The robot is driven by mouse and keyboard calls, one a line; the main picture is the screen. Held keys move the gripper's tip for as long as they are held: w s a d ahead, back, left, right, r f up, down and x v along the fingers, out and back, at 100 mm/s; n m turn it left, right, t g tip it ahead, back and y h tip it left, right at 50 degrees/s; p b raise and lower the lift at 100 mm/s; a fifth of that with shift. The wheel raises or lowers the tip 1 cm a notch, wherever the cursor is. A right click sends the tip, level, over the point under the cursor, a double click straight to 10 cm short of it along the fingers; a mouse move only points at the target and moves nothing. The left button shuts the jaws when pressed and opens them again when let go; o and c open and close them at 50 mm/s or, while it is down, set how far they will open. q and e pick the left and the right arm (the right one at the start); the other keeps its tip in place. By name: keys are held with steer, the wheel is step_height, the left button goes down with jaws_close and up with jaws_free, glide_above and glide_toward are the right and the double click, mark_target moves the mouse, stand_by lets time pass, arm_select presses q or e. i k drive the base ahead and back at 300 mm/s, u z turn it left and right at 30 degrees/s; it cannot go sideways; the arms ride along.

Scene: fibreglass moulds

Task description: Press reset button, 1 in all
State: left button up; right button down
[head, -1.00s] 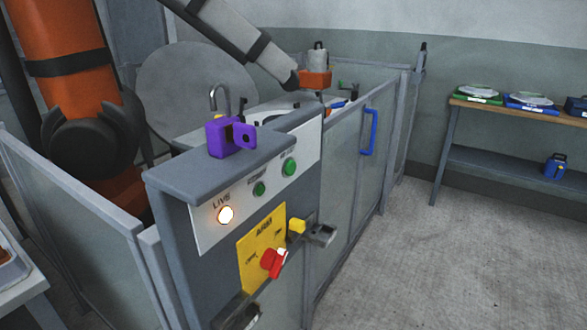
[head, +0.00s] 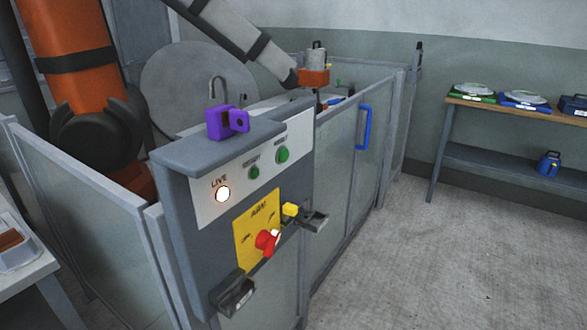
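A grey control console stands at the centre of the head view. Its white panel (head: 207,203) carries two round green buttons, the left one (head: 254,173) and the right one (head: 283,155). Small labels above them are too blurred to read surely, so I cannot tell which is reset. A lit white lamp (head: 222,195) sits under the word LIVE. Below is a yellow plate (head: 243,229) with a red rotary handle (head: 266,242). Neither of my grippers is in view, and nothing covers the buttons.
A purple padlock (head: 220,124) sits on the console top. Two dark brackets (head: 232,293) (head: 315,222) jut from its front. A fenced cell with an orange robot arm (head: 75,60) lies behind. A shelf table (head: 500,104) stands right. The floor (head: 430,260) at right is clear.

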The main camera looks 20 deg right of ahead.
mark_target(284, 154)
steer(key=k, duration=0.25)
steer(key=z, duration=1)
steer(key=i, duration=0.65)
steer(key=u, duration=1)
